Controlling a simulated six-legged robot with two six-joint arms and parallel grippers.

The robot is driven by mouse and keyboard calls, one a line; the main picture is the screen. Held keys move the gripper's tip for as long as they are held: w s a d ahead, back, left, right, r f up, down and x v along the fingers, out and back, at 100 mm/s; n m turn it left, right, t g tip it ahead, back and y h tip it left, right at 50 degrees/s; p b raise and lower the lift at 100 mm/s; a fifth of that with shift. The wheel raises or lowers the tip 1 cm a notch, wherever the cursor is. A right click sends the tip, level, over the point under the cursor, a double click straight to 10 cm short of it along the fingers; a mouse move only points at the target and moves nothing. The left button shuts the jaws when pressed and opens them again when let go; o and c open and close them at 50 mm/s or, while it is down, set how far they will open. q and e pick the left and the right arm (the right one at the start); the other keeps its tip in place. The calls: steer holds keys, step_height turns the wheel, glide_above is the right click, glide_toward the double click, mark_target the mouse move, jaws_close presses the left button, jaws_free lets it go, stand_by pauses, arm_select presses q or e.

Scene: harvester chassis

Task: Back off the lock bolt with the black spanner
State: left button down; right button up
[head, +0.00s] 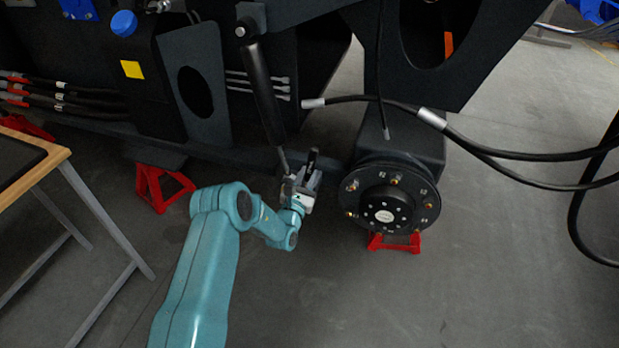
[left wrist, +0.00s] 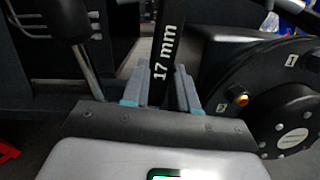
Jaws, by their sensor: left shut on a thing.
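My left gripper (head: 306,182) is shut on the black spanner (head: 313,158), just left of the wheel hub and below the rod of a black cylinder. In the left wrist view the spanner (left wrist: 165,45) stands between the grey fingers of the left gripper (left wrist: 161,88), its "17 mm" marking facing the camera. The spanner's far end runs out of the top of that view. I cannot pick out the lock bolt, or tell whether the spanner touches one. My right gripper is not in view.
The round black hub (head: 390,198) carries several brass-coloured studs with number labels and stands over a red stand (head: 393,242). The black cylinder (head: 264,95) slants down towards my gripper. Thick hoses (head: 480,142) hang at right. A wood-edged table (head: 40,165) stands at left. Floor in front is clear.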

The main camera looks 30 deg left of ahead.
arm_select(q)
steer(key=shift+s+a+r+n+y, duration=0.1)
steer(key=shift+s+a+n+y, duration=0.05)
steer(key=shift+a+n, duration=0.55)
steer(key=shift+s+a+n+y, duration=0.15)
steer(key=shift+a+n, duration=0.45)
steer(key=shift+a, duration=0.1)
steer(key=r+p+v, duration=0.1)
steer(key=p+v, duration=0.4)
steer(key=v, duration=0.5)
steer(key=shift+s+a+r+n, duration=0.25)
steer(key=shift+s+a+n, duration=0.15)
steer(key=shift+s, duration=0.15)
stand_by(0.5)
